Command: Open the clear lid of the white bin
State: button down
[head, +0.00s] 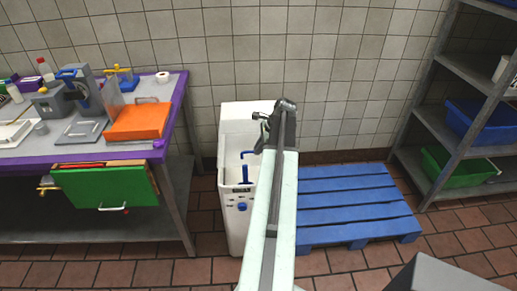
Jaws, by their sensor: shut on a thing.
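The white bin (236,222) stands on the floor against the tiled wall, in the middle of the head view. A blue scoop-like piece (247,175) shows in its upper part, and a blue knob (241,206) is on its front. The clear lid is hard to make out against the white of the bin. My gripper (260,134) is at the upper right side of the bin, over its rim. It is small and partly hidden by my arm; it is shut on what seems to be the lid's edge, but the contact is not clear.
A blue pallet (345,202) lies right of the bin. A metal table (172,110) with an orange board (138,121) and a hanging green board (103,199) stands left. A grey shelf (440,125) with blue and green crates is at right.

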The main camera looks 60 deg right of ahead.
send_over(256, 136)
jog(key=shift+a, duration=0.1)
dwell(0.4)
jog(key=c, duration=1.5)
grip_release()
jog(key=shift+o, duration=0.2)
jog(key=shift+s+r, duration=0.1)
jog(key=p+v, duration=0.7)
jog(key=shift+r, duration=0.3)
jog(key=shift+s, duration=0.15)
